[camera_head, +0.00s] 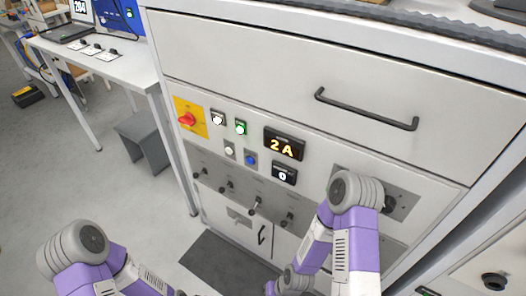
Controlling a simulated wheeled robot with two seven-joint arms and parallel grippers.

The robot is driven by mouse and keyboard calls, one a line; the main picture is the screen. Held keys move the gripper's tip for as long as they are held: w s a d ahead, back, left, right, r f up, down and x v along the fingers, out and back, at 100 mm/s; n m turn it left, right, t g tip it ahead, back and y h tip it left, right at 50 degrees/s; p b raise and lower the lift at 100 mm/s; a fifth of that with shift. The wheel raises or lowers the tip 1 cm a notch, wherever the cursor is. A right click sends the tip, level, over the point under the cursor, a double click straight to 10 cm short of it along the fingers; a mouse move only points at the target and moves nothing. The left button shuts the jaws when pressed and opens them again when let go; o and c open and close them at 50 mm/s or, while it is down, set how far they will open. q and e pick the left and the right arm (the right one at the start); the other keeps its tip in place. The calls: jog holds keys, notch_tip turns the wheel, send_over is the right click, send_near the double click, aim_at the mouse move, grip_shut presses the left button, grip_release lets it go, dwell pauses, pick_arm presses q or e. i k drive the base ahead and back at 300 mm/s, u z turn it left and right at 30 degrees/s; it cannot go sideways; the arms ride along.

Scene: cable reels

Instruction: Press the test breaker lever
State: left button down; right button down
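The white cabinet front (235,75) carries a grey strip with several small dark levers. One lever (254,204) is near the strip's middle, another (288,219) is to its right, and others (227,186) are to its left. A separate dark knob or lever (390,203) sits on a grey plate at the right, beside my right arm. The labels are too small to read, so I cannot tell which is the test breaker lever. Both my arms reach down past the bottom edge, and neither gripper shows. My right arm covers part of the panel.
A drawer handle (366,110) juts out above. A white table (130,70) and grey stool (143,140) stand at left.

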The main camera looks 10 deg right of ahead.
aim_at(284, 222)
jog(key=z, duration=0.55)
jog(key=k, duration=0.65)
jog(key=z, duration=0.75)
jog(key=i, duration=0.95)
jog(key=z, duration=0.05)
